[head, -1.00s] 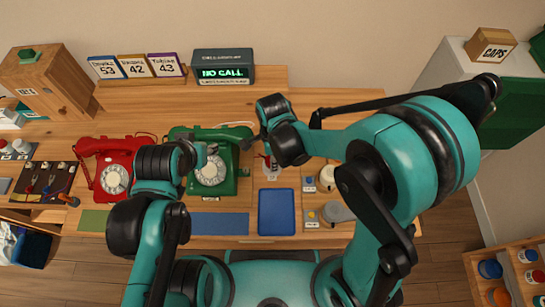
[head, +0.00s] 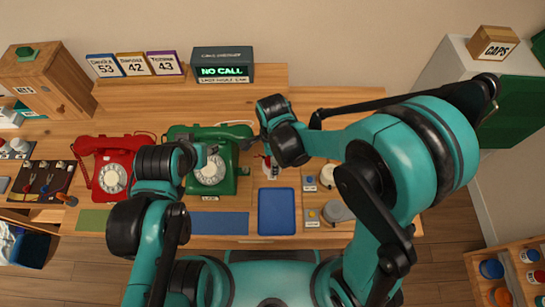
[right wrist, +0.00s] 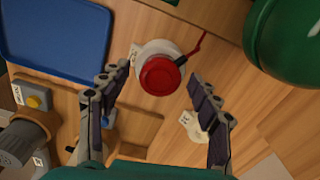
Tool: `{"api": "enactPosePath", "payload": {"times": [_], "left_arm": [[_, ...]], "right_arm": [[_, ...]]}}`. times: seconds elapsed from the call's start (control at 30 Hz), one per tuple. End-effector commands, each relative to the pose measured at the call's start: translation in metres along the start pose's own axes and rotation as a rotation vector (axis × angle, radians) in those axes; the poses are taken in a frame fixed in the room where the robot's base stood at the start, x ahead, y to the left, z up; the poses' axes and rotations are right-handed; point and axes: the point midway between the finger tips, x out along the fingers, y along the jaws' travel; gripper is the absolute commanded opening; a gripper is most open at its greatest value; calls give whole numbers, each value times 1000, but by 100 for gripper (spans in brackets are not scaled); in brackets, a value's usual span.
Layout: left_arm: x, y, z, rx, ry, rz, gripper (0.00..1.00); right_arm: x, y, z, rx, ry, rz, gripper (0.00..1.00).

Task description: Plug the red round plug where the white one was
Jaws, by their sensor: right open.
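A red round plug (right wrist: 160,76) with a red cord sits on a round white piece (right wrist: 150,50) in the right wrist view. My right gripper (right wrist: 163,88) is open, its fingers on either side of the red plug and apart from it. In the head view my right gripper (head: 249,143) hangs by the right edge of the green phone (head: 232,177), and a little red and white shows below it. My left gripper (head: 205,151) is over the green phone's dial; its opening is too small to judge. I cannot make out the white plug's former socket.
A blue tray (head: 277,232) lies in front of the red plug. To its right are a cream round piece (head: 328,174) and a grey round piece (head: 337,211) by small buttons. A red phone (head: 96,184) stands at left. A display (head: 222,71) reads "NO CALL".

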Motion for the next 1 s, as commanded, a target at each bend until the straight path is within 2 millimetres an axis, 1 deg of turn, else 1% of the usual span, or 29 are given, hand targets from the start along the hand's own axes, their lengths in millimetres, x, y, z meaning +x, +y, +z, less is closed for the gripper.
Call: {"api": "enactPosePath", "payload": {"times": [0.07, 0.17, 0.27, 0.5, 0.6, 0.7, 0.83, 1.0], "left_arm": [[0, 0, 0, 0, 0, 0, 40], [0, 0, 0, 0, 0, 0, 40], [0, 0, 0, 0, 0, 0, 40], [0, 0, 0, 0, 0, 0, 40], [0, 0, 0, 0, 0, 0, 40], [0, 0, 0, 0, 0, 0, 40], [0, 0, 0, 0, 0, 0, 40], [0, 0, 0, 0, 0, 0, 40]], "right_arm": [[-2, 0, 0, 0, 0, 0, 63], [-10, 0, 0, 0, 0, 0, 63], [-27, 0, 0, 0, 0, 0, 63], [-78, 0, 0, 0, 0, 0, 63], [-96, 0, 0, 0, 0, 0, 63], [-109, 0, 0, 0, 0, 0, 63], [-118, 0, 0, 0, 0, 0, 63], [-120, 0, 0, 0, 0, 0, 63]]}}
